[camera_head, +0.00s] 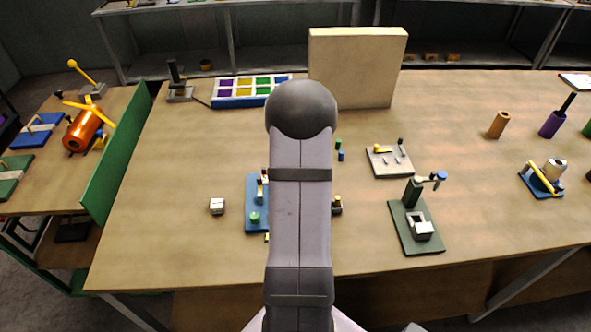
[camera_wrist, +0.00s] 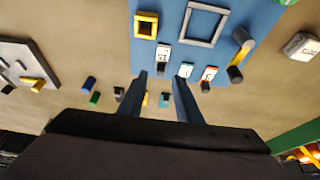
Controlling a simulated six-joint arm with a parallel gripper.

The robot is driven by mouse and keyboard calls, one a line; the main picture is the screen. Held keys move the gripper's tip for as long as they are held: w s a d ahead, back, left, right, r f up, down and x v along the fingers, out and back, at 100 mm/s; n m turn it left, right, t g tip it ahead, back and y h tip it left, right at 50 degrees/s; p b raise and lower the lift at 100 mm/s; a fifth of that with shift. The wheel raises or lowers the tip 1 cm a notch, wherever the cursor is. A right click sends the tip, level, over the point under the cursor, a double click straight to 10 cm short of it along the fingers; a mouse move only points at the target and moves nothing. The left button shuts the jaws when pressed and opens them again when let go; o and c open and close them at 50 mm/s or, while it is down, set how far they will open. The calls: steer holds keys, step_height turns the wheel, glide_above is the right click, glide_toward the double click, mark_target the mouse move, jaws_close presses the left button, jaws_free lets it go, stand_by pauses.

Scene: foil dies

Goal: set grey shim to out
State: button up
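A blue board (camera_wrist: 228,78) lies on the table; the head view shows its left part (camera_head: 250,188), the rest hidden behind my arm. On it are a yellow square frame (camera_wrist: 146,25), a larger grey square frame (camera_wrist: 203,23) and a row of small marked pieces. One piece is white with a dark grey end (camera_wrist: 163,56), one is white and teal (camera_wrist: 186,70), one is white and orange (camera_wrist: 208,76). I cannot tell for certain which is the grey shim. My gripper (camera_wrist: 160,78) is open, its fingers apart near the board's edge, with nothing seen held.
A yellow peg with a dark end (camera_wrist: 240,55) stands beside the pieces. A white block (camera_wrist: 301,46) sits apart from the board. Small coloured pieces (camera_wrist: 95,98) lie near the fingers. A pale board with pegs (camera_head: 390,162) and a dark green stand (camera_head: 415,235) are farther right.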

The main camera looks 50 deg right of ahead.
steer(key=shift+p+x, duration=0.45)
steer(key=shift+x, duration=1.4)
jaws_close()
